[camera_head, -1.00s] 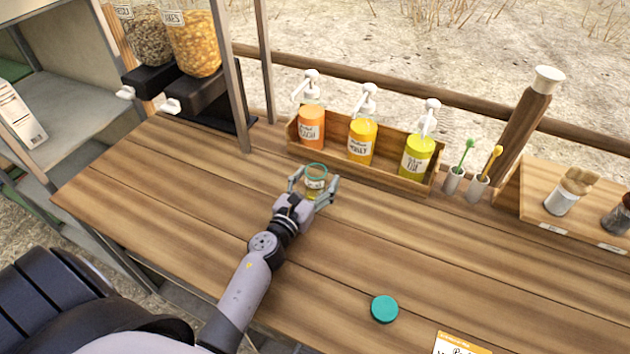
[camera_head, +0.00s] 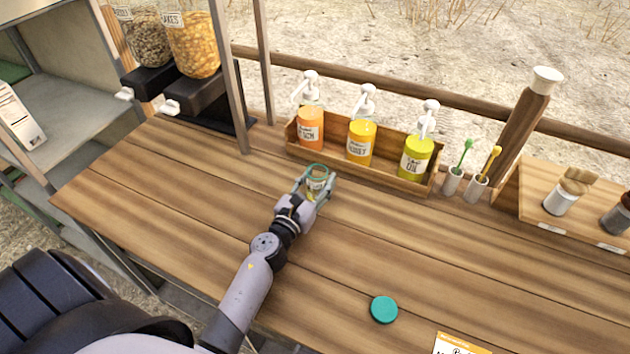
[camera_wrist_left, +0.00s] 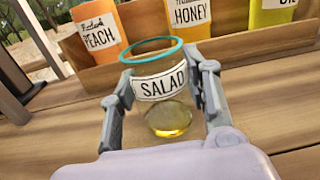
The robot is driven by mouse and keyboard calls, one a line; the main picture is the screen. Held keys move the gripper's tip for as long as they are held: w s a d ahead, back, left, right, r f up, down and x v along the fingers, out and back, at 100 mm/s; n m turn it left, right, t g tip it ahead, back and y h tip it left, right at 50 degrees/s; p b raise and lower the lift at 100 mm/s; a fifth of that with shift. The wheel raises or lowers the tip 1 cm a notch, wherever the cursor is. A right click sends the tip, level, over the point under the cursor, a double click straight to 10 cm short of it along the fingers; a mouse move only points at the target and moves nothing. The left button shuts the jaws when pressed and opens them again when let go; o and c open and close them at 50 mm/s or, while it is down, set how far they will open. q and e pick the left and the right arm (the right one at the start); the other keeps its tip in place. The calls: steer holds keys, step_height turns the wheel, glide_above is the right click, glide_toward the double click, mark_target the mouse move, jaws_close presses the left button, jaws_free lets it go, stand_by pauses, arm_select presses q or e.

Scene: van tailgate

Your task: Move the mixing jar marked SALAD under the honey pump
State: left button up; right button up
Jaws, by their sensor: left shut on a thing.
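The mixing jar marked SALAD (camera_wrist_left: 158,87) is clear glass with a teal rim and a little yellow liquid at its bottom. It stands upright on the wooden counter, and it also shows in the head view (camera_head: 317,178). My left gripper (camera_head: 316,184) is shut on it, a finger on each side; the fingers show in the left wrist view (camera_wrist_left: 165,92). The yellow honey pump bottle (camera_head: 360,143) stands in the middle of a wooden rack, behind and to the right of the jar. Its HONEY label shows in the left wrist view (camera_wrist_left: 190,14). My right gripper is not in view.
An orange peach bottle (camera_head: 311,128) and a yellow-green oil bottle (camera_head: 415,158) flank the honey in the wooden rack (camera_head: 352,162). Two small cups with dippers stand right of it. A teal lid (camera_head: 384,309) lies in front. A metal post (camera_head: 236,90) rises at left. The middle counter is clear.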

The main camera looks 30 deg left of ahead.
arm_select(q)
steer(key=shift+w+d+b, duration=0.1)
steer(key=shift+w+d, duration=0.6)
steer(key=shift+d, duration=0.25)
steer(key=shift+w+d+b, duration=0.1)
steer(key=shift+w+d, duration=0.65)
steer(key=shift+d, duration=0.2)
steer(key=shift+w+d+b, duration=0.1)
steer(key=shift+w+d, duration=0.6)
steer(key=shift+d, duration=0.25)
steer(key=o, duration=1.3)
steer(key=shift+o, duration=0.2)
steer(key=shift+s, duration=0.1)
